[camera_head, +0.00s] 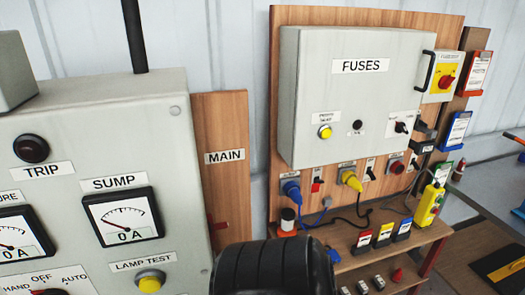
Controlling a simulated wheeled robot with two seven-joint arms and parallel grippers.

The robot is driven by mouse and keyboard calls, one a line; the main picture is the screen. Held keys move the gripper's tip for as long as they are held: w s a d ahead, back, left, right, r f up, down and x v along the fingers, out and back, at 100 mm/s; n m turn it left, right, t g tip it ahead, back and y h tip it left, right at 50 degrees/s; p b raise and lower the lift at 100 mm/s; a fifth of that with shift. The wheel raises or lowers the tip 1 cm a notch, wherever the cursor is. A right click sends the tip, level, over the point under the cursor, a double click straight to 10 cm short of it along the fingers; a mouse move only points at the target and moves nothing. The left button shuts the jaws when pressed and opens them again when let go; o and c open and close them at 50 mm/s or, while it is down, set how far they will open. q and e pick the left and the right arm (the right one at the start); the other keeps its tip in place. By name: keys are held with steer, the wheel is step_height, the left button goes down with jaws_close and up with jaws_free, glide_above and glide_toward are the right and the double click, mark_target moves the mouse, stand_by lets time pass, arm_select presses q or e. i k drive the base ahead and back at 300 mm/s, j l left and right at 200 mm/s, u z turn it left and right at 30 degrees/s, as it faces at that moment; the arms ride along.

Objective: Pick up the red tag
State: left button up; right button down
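A red-framed tag with a white printed face (473,72) hangs at the upper right, beside the yellow switch box. A smaller red piece with a pale label (362,241) stands on the wooden shelf, next to similar yellow and blue ones. I cannot tell from this view which of them is the red tag of the task. Neither gripper's fingers show. A black rounded part, apparently of my own arm, rises at the bottom centre and hides part of the shelf's left end.
A grey fuse box (357,95) is fixed to a wooden board, with blue and yellow plugs below it. A grey gauge panel (90,190) fills the left. A table (470,255) stands at lower right.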

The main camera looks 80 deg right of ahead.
mark_target(363, 238)
steer(key=z, duration=3.4)
steer(key=l+z, duration=0.15)
